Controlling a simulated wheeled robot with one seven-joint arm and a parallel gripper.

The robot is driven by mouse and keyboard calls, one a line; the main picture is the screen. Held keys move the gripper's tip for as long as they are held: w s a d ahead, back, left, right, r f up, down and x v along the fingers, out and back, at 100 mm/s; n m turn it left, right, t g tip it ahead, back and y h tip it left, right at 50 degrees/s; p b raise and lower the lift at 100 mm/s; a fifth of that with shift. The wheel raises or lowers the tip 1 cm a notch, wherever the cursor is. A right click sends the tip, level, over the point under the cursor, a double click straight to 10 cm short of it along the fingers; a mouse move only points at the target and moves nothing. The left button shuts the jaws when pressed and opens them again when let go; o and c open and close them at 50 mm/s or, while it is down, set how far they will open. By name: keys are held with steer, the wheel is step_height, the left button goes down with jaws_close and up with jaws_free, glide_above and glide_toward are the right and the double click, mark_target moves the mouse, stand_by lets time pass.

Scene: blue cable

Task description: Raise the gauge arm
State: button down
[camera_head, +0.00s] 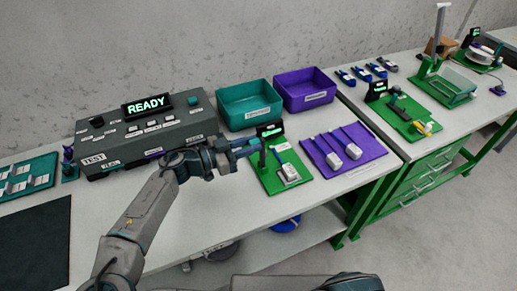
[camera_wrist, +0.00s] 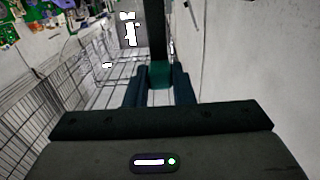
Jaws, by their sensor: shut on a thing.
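The green gauge board (camera_head: 270,181) lies on the near bench, with a small lit display (camera_head: 270,130) and a dark post on it. My gripper (camera_head: 248,148) is at the left side of this post, above the board's back left part. In the wrist view my gripper (camera_wrist: 160,88) is shut on a teal piece, seemingly the end of the gauge arm (camera_wrist: 160,72). A dark bar (camera_wrist: 156,30) runs beyond the teal piece. The rest of the gauge arm is hard to make out. A white-ended connector (camera_head: 289,173) lies on the board.
A dark tester box with a READY screen (camera_head: 147,105) stands behind my arm. Teal (camera_head: 249,118) and purple (camera_head: 307,101) bins stand behind the board. A purple mat (camera_head: 370,141) with two white-ended connectors is right of it. The bench front is clear.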

steer(key=shift+s+a+f+t+h+b, duration=0.15)
steer(key=shift+a+f+t+h+b, duration=0.1)
steer(key=shift+a+h+b, duration=0.25)
steer(key=shift+s+a+f+t+h+b, duration=0.15)
steer(key=shift+a+t+h+b, duration=0.15)
steer(key=shift+b, duration=0.3)
steer(key=c, duration=1.2)
jaws_free()
steer(key=shift+c, duration=0.2)
steer(key=b+v, duration=0.1)
steer(key=v, duration=0.6)
steer(key=shift+a, duration=0.3)
steer(key=shift+s, duration=0.1)
